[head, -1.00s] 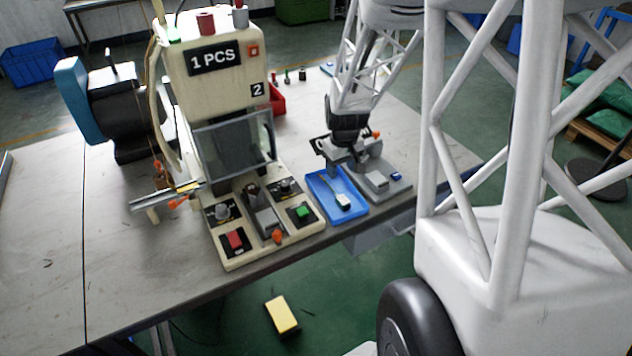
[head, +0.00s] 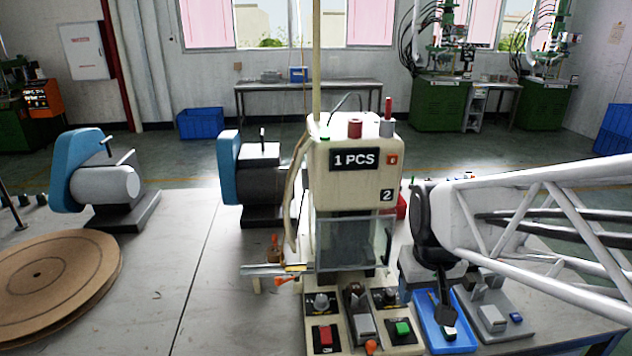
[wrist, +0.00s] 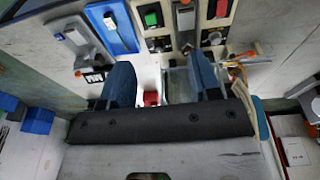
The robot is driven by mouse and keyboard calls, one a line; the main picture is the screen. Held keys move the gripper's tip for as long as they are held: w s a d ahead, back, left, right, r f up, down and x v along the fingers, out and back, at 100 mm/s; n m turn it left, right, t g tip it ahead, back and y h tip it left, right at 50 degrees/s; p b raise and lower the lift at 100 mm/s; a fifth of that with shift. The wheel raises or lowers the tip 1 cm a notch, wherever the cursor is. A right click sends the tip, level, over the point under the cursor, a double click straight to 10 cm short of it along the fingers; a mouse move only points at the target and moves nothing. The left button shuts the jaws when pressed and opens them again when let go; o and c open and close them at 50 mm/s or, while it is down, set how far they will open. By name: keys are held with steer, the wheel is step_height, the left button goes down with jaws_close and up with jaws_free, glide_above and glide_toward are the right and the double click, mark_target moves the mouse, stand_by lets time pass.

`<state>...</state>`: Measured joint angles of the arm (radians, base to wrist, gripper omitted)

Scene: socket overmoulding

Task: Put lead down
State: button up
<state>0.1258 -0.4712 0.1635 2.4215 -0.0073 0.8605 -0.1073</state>
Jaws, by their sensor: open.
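The lead, with a pale plug end (head: 450,331), lies in the blue tray (head: 465,306). In the wrist view the plug end (wrist: 109,20) shows on the blue tray (wrist: 127,42) at the upper left. My gripper (wrist: 162,82) is open, its two blue fingers wide apart with nothing held between them. It is away from the lead, to the right of the tray in the wrist view. Part of the lead is hard to make out.
The press (head: 355,190) marked "1 PCS" stands left of my arm, with red and green buttons at its base. A grey fixture (head: 490,318) sits right of the tray. A brown reel (head: 60,270) lies at the left. The bench between reel and press is mostly clear.

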steer(key=s+a+r, duration=0.3)
steer(key=s+a, duration=0.1)
steer(key=s, duration=0.4)
steer(key=shift+a+t, duration=0.25)
steer(key=shift+t, duration=0.05)
steer(key=shift+s+r, duration=0.1)
stand_by(0.8)
